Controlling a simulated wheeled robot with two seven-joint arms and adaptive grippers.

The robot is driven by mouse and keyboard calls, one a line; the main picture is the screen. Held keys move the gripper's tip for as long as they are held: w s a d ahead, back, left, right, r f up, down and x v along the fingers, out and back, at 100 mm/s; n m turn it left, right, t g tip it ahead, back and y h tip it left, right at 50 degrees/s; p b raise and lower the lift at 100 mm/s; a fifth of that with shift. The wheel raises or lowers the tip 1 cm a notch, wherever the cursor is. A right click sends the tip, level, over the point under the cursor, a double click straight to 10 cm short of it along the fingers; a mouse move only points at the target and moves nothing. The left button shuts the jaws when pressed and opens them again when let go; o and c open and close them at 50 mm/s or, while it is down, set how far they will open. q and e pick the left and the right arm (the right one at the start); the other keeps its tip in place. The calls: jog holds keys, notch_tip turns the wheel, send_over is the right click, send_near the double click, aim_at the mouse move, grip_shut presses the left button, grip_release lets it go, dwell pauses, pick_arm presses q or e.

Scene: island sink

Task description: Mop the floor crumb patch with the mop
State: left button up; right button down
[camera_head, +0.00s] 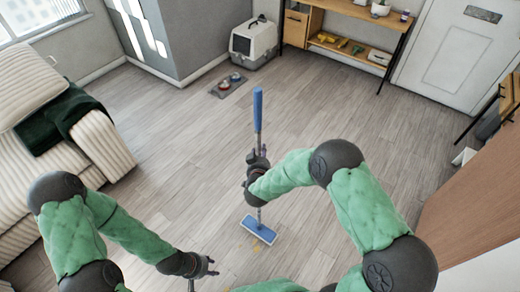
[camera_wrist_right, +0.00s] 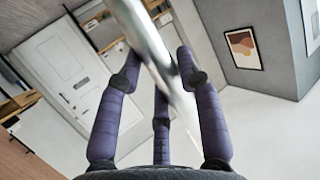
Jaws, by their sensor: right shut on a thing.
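The mop has a blue grip (camera_head: 258,110), a thin metal pole (camera_wrist_right: 150,40) and a flat blue and white head (camera_head: 259,230). It stands nearly upright with its head at the floor. My right gripper (camera_head: 258,165) is shut on the pole between grip and head; in the right wrist view the pole passes between its purple fingers. A few small orange-yellow crumbs (camera_head: 256,246) show on the floor beside the mop head; my arm may hide others. My left gripper (camera_head: 208,265) is low at the bottom centre, away from the mop, its finger opening unclear.
A striped sofa (camera_head: 100,140) with a dark green throw stands at the left. Pet bowls on a mat (camera_head: 229,85) and a pet carrier (camera_head: 253,43) are at the back. A wooden shelf (camera_head: 350,50) and white door (camera_head: 460,50) line the far wall. The middle floor is clear.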

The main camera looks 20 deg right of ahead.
jog(key=shift+w+f+b, duration=0.1)
jog(key=shift+f+b, duration=2.2)
jog(key=shift+f, duration=0.6)
jog(key=shift+w, duration=0.1)
